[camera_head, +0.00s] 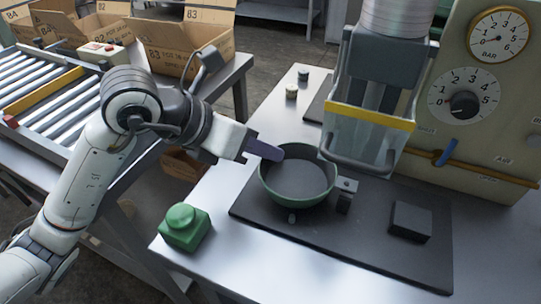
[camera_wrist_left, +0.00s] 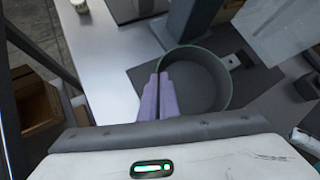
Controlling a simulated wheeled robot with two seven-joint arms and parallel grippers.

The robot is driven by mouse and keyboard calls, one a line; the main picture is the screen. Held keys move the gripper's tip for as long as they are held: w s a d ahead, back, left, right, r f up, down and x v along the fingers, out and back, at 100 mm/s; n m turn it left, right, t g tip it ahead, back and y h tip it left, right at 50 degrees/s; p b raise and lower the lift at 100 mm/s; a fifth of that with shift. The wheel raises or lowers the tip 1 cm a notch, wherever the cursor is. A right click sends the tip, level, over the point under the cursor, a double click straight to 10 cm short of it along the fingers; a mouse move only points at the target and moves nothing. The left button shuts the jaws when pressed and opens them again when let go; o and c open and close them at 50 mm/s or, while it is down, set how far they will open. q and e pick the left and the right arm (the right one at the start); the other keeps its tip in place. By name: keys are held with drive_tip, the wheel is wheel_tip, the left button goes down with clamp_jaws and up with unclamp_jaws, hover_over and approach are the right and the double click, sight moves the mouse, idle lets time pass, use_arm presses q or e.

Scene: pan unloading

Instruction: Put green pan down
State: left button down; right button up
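The green pan (camera_head: 298,178) is round and open on top, with a dark inside, and looks level. It is over the dark mat (camera_head: 262,217) on the grey table; I cannot tell whether its base touches the mat. My right gripper is not in view.
A press-like machine with a yellow-striped guard (camera_head: 369,117) stands just behind the pan. A small metal block (camera_head: 346,192) is beside the pan, and a dark block (camera_head: 410,221) lies to the right. A green button box (camera_head: 185,227) stands at front left.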

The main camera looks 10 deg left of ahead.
use_arm(q)
drive_tip(key=shift+f+b, duration=0.4)
drive_tip(key=shift+f, duration=0.65)
drive_tip(key=c, duration=2)
unclamp_jaws()
drive_tip(key=shift+r, duration=0.1)
drive_tip(key=shift+r+p, duration=0.3)
drive_tip(key=shift+p, duration=0.1)
drive_tip(key=v, duration=1.1)
drive_tip(key=shift+s+a+r, duration=0.25)
